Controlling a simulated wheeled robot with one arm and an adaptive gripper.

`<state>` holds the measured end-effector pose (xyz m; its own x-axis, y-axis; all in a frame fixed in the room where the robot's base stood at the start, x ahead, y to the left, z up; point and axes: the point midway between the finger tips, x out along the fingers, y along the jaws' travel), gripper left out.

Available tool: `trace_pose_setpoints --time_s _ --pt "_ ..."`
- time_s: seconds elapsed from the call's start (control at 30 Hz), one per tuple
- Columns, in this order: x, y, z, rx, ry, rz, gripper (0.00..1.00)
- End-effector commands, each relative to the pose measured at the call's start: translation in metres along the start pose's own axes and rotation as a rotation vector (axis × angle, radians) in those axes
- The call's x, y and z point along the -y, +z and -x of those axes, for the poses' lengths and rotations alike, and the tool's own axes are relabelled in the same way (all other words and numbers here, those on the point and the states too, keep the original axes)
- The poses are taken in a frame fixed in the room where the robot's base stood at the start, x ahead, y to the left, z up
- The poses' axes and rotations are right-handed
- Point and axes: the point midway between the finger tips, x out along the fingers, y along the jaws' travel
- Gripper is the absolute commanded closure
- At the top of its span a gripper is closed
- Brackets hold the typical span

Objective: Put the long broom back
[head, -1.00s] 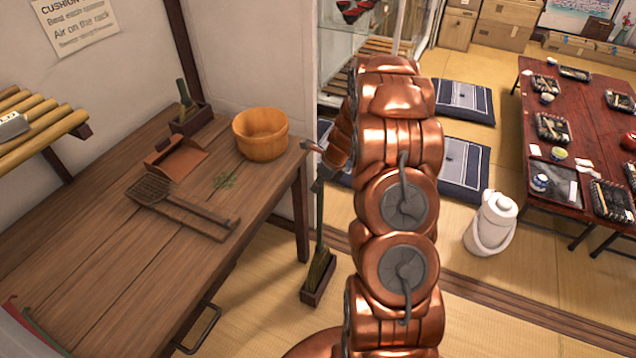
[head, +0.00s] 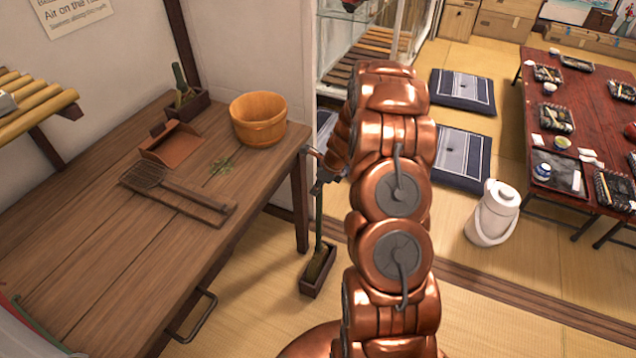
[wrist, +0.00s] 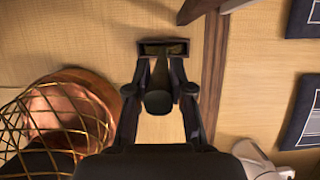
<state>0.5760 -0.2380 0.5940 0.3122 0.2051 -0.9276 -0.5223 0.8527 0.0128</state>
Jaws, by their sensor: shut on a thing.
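The long broom (head: 319,218) stands nearly upright by the front right corner of the table, its green handle showing below my gripper. Its bristle end is down at a narrow dark wooden box (head: 317,284) on the floor, and appears to be inside it. My gripper (wrist: 158,103) is shut on the handle; the wrist view looks down along the handle to the box (wrist: 178,47). In the head view my gripper (head: 320,180) is partly hidden by my copper arm. I cannot tell whether the bristles touch the box's bottom.
A white jug (head: 493,212) stands on the tatami at right, near cushions (head: 462,158) and the low red table (head: 590,110).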

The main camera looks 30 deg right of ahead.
Motion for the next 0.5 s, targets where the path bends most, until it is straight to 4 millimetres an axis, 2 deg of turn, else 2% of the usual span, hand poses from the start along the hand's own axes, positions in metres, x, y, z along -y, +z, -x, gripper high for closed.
trace_pose_setpoints --time_s 0.37,0.4,0.5 --pt "0.0002 -0.0017 -0.0045 0.0 -0.001 0.001 1.0" --pt "0.0002 -0.0017 -0.0045 0.0 -0.001 0.001 0.77" --pt "0.0002 -0.0018 -0.0045 0.0 -0.001 0.001 0.66"
